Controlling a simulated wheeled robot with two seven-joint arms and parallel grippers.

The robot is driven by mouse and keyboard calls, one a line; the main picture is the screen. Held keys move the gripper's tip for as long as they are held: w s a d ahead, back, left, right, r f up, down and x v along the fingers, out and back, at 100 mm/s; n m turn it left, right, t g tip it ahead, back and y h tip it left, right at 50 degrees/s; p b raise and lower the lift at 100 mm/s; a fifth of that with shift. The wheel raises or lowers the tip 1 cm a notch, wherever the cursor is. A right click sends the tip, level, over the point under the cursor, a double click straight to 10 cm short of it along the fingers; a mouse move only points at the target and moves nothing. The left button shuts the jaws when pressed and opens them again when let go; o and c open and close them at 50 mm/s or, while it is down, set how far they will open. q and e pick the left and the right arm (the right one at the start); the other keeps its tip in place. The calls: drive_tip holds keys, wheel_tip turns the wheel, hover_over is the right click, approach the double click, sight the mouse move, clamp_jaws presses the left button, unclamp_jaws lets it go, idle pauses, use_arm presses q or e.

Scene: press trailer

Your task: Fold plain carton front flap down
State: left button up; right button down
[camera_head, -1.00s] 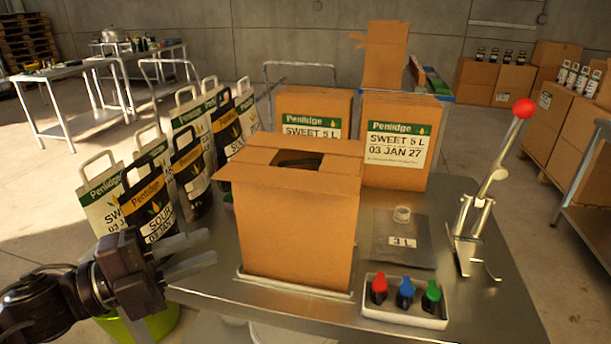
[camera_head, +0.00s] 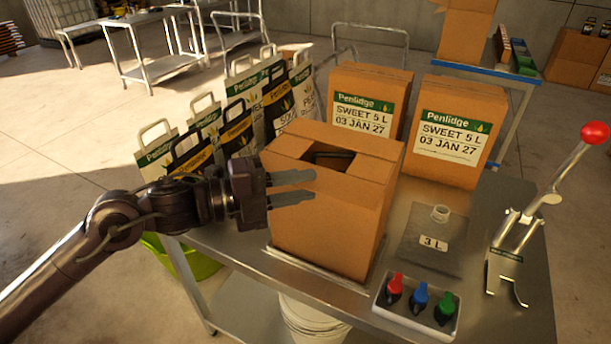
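The plain brown carton (camera_head: 325,230) stands upright on the steel table. Its top has a central opening with something dark inside, and flaps lie around that opening. The front flap (camera_head: 345,187) is along the near top edge, partly covered by my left gripper; its exact angle is hard to tell. My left gripper (camera_head: 292,187) comes in from the left, in front of the carton's upper left front. Its two grey fingers point right, apart, with nothing seen between them. Whether they touch the cardboard cannot be told. My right gripper is out of view.
Two labelled cartons (camera_head: 455,135) stand behind on the table (camera_head: 400,195). Paper bags (camera_head: 240,130) stand at the back left. A 3 L pouch (camera_head: 432,240), a tray of coloured caps (camera_head: 418,310) and a red-knobbed lever press (camera_head: 510,240) are on the right.

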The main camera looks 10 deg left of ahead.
use_arm(q)
drive_tip(key=shift+w+d, duration=0.15)
drive_tip(key=shift+d, duration=0.15)
drive_tip(key=shift+d, duration=0.2)
drive_tip(key=shift+a, duration=0.1)
clamp_jaws()
